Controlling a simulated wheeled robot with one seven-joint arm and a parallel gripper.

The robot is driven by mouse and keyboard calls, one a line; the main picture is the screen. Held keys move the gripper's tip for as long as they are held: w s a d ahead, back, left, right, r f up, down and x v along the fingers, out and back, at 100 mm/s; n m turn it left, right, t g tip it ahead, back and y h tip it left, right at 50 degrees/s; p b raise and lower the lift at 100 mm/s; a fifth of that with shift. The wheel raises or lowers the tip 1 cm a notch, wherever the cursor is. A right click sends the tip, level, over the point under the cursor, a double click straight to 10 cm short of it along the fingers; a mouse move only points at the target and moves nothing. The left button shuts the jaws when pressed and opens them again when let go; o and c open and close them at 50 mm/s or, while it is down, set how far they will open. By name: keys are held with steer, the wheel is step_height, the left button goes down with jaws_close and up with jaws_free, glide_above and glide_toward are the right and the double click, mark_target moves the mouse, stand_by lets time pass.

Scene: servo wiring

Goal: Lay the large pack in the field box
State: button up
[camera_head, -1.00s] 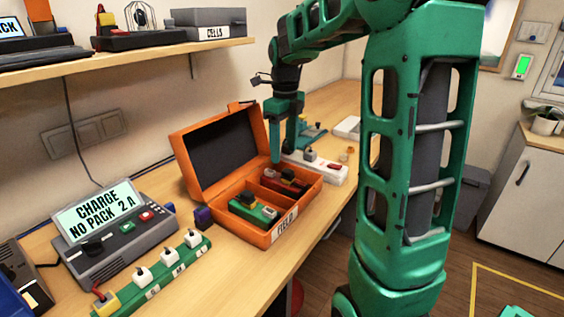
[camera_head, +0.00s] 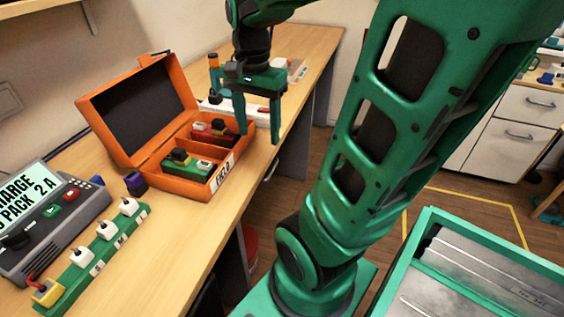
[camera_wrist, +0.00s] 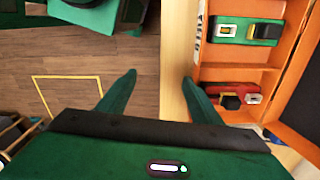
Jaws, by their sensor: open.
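The orange field box (camera_head: 175,186) stands open on the bench, its lid tilted back. A green pack (camera_head: 200,168) lies in its near compartment and a red pack (camera_head: 205,136) in its far one. Both also show in the wrist view, the green pack (camera_wrist: 262,32) above the red pack (camera_wrist: 222,88). I cannot tell by label which is the large pack. My gripper (camera_head: 259,136) is open and empty, to the right of the box near the bench's front edge. In the wrist view its fingers (camera_wrist: 160,77) are apart with nothing between them.
A grey charger (camera_head: 55,222) and a green rail with white plugs (camera_head: 95,252) stand left of the box, with a small purple block (camera_head: 136,184) between. A white strip (camera_head: 236,108) lies behind the box. Floor is open beyond the bench edge.

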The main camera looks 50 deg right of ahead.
steer(key=s+a+f+n, duration=0.1)
steer(key=s+f+n, duration=0.3)
steer(key=s+n, duration=0.5)
steer(key=shift+s+a+f, duration=0.3)
steer(key=shift+s+f, duration=0.05)
steer(key=shift+w+f, duration=0.25)
steer(key=shift+w, duration=0.3)
steer(key=shift+c, duration=0.7)
